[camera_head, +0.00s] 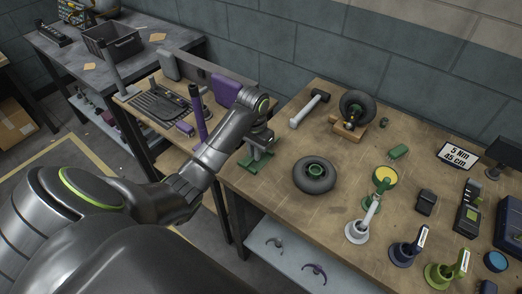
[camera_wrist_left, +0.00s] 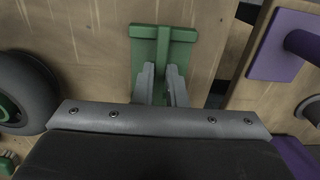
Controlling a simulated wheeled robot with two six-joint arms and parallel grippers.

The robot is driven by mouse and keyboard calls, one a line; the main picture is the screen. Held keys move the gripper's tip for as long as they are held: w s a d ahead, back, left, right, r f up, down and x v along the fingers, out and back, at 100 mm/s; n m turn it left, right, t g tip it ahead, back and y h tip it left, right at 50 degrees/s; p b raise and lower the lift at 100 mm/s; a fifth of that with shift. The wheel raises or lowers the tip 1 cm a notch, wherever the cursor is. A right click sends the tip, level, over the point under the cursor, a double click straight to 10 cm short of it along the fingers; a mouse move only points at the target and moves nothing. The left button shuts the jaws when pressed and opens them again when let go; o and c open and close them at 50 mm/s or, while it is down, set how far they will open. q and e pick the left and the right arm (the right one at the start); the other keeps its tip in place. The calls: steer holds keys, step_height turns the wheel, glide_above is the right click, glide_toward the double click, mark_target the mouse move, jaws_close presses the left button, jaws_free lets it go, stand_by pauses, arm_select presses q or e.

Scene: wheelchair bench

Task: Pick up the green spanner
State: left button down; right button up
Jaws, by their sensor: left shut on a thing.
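The green spanner (camera_head: 256,158), a T-shaped green piece, is at the left end of the wooden bench, just below my left gripper (camera_head: 264,140). In the left wrist view its broad crosspiece and stem (camera_wrist_left: 163,42) show ahead of the fingers. My left gripper (camera_wrist_left: 162,85) is shut on the stem, with a grey finger on each side. The lower end of the stem is hidden between the fingers. I cannot tell whether the spanner touches the bench top. My right gripper is not in view.
A tyre with a green hub (camera_head: 314,175) lies close to the right of my left gripper. A hammer (camera_head: 309,109), a castor wheel (camera_head: 357,106) and several tools in round stands are farther right. A purple post (camera_head: 198,112) stands on the left bench, across a gap.

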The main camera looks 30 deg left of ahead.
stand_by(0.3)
arm_select(q)
steer(key=shift+r, duration=0.55)
step_height(320, 180, up, 9)
steer(key=p, duration=0.8)
steer(key=shift+f, duration=0.1)
